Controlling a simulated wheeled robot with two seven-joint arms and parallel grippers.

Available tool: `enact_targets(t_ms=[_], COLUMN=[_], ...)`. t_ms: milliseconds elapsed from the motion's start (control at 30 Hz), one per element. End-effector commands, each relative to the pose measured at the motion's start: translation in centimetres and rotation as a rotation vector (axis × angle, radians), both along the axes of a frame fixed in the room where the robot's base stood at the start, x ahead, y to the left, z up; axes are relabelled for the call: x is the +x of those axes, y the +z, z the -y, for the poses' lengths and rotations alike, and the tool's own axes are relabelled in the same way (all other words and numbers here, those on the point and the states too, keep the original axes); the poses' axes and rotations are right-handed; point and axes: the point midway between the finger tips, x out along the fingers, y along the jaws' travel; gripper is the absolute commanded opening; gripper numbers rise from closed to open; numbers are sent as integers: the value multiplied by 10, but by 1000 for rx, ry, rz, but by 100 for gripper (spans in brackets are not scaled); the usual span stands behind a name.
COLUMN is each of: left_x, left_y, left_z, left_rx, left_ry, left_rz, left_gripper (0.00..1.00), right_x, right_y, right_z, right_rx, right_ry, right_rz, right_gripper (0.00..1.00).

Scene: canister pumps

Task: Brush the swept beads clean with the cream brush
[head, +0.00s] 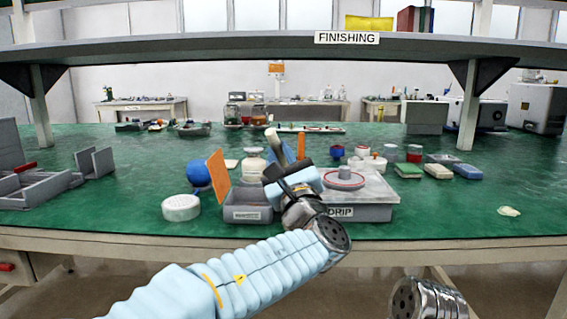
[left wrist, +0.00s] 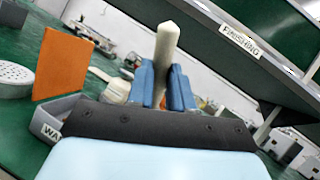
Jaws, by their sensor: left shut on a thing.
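My left gripper (head: 287,168) reaches over the bench between the grey bin and the DRIP tray. It is shut on a cream-handled tool, apparently the cream brush (head: 274,141), whose pale handle sticks up. In the left wrist view the cream brush (left wrist: 166,45) rises between the blue fingers of the left gripper (left wrist: 165,88). Its bristles are hidden behind the gripper. I cannot make out any beads. My right gripper is out of view; only part of my right arm shows at the bottom right.
A grey bin (head: 248,215) with an orange panel (head: 218,173) stands left of the gripper. The grey DRIP tray (head: 378,212) is to its right. A white perforated round (head: 181,208) sits further left. Sponge-like blocks (head: 438,171) lie right. The green bench's front right is mostly clear.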

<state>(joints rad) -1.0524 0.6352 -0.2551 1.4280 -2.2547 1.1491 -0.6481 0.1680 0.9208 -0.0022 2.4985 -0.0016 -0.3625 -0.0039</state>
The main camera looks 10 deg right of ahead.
Motion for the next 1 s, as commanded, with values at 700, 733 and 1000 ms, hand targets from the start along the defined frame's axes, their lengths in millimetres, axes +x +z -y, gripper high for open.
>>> enact_targets(t_ms=[700, 733, 1000], left_x=[4, 4, 4], left_y=[52, 51, 51], left_z=[-11, -11, -11], left_rx=[-1, -1, -1], left_ry=[7, 7, 7], left_rz=[0, 0, 0], left_gripper=[0, 0, 0], right_x=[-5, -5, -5], right_y=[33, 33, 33], right_z=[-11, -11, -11], right_rx=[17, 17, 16], right_ry=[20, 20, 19], right_rz=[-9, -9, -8], right_gripper=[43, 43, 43])
